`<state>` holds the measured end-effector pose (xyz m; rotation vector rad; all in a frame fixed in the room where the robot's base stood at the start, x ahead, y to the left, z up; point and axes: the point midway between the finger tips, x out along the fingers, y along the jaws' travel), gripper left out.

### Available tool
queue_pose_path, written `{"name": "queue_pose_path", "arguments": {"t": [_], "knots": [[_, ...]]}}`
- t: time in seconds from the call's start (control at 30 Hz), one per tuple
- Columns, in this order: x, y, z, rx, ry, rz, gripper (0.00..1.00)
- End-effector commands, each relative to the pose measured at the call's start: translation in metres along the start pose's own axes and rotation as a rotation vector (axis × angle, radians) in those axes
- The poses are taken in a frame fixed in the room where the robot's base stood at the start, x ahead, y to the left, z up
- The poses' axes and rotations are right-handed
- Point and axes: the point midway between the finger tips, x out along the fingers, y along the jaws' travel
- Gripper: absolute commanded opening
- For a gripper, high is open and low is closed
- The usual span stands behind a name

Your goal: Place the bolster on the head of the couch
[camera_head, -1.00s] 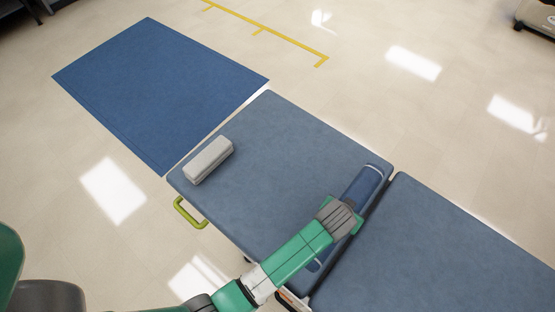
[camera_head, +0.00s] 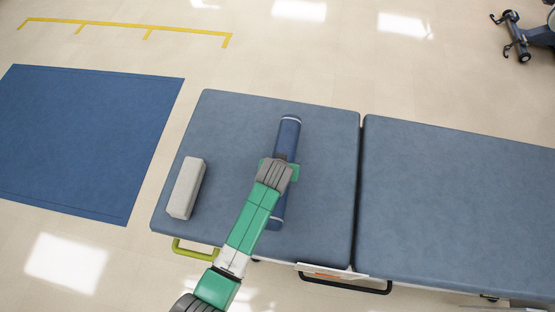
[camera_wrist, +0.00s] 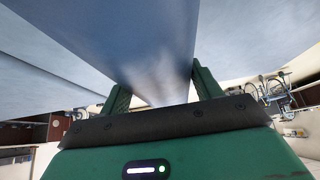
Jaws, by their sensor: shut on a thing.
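A dark blue bolster (camera_head: 288,140) with pale bands at its end lies crosswise over the left couch section. My gripper (camera_head: 279,172) is shut on the bolster near its middle. In the wrist view the bolster (camera_wrist: 150,50) runs between the two green fingers (camera_wrist: 160,92). The couch (camera_head: 232,120) is padded in grey-blue, in two sections with a narrow gap between them. The bolster is over the middle of the left section, left of the gap. I cannot tell whether it touches the pad. My arm hides part of the bolster.
A light grey block (camera_head: 186,188) lies on the left section near its left end. A green handle (camera_head: 195,250) and a dark handle (camera_head: 345,286) stick out at the near edge. A blue mat (camera_head: 90,140) lies on the floor to the left. The right section (camera_head: 460,200) is clear.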

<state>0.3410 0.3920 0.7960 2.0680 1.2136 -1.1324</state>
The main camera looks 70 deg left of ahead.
Motion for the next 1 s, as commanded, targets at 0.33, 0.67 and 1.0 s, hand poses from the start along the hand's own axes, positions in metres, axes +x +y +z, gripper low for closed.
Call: {"name": "queue_pose_path", "arguments": {"t": [0.33, 0.67, 1.0], "knots": [[0.029, 0.001, 0.018, 0.001, 0.000, 0.001, 0.35], [0.034, 0.001, 0.021, 0.000, 0.002, 0.002, 0.35], [0.035, 0.001, 0.022, 0.000, 0.001, 0.001, 0.85]]}}
